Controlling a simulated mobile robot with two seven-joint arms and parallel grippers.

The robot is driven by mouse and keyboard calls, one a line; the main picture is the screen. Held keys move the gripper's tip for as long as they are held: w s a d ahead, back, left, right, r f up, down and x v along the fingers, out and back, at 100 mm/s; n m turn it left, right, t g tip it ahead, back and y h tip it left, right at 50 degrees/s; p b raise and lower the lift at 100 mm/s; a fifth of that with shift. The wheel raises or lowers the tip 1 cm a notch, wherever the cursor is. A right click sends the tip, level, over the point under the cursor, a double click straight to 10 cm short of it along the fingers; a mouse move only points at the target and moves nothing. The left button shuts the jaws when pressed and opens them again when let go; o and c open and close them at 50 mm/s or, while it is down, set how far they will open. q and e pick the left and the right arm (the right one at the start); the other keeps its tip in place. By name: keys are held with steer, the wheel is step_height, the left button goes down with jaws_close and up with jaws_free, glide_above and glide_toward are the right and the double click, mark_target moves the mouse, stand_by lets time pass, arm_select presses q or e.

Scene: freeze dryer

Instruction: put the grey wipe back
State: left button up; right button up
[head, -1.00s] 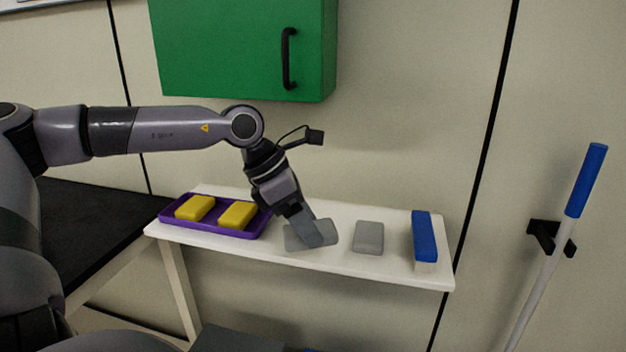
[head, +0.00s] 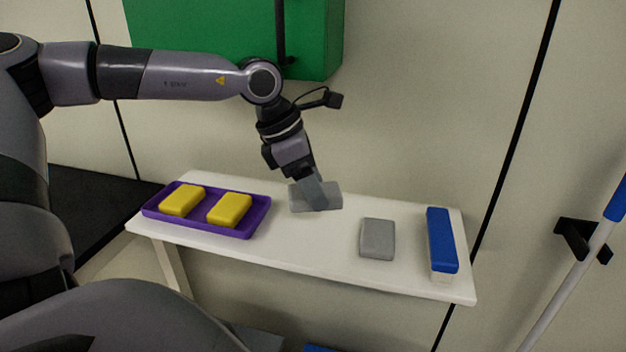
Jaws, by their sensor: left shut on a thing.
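My left gripper (head: 316,200) points down over the white shelf and is shut on a grey wipe (head: 298,197). The wipe is at or just above the shelf top, between the purple tray and another wipe; I cannot tell if it touches the shelf. The gripper's fingers hide part of it. A second grey wipe (head: 377,239) lies flat on the shelf to the right, apart from the held one. My right gripper is not in view.
The white shelf (head: 310,252) carries a purple tray (head: 250,225) with two yellow sponges (head: 182,200) at left and a blue-backed brush (head: 441,240) at right. A green cabinet (head: 200,40) hangs above. A blue-gripped pole (head: 575,280) stands in a black wall holder (head: 577,238).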

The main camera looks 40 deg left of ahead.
mark_target(296, 192)
arm_select(q)
step_height(296, 192, down, 5)
steer(key=b, duration=0.2)
steer(key=shift+f+b, duration=0.1)
steer(key=shift+b, duration=0.2)
steer(key=shift+f+b, duration=0.3)
steer(key=shift+f, duration=0.4)
steer(key=shift+f+b, duration=0.5)
steer(key=shift+b, duration=0.1)
steer(key=o, duration=1)
steer(key=shift+s+a+r, duration=0.1)
steer(key=shift+s+r, duration=0.05)
steer(key=shift+r, duration=0.35)
steer(key=v, duration=0.5)
steer(key=shift+f, duration=0.1)
steer(key=shift+s+a+r, duration=0.15)
steer(key=shift+s+r, duration=0.1)
steer(key=shift+r, duration=0.35)
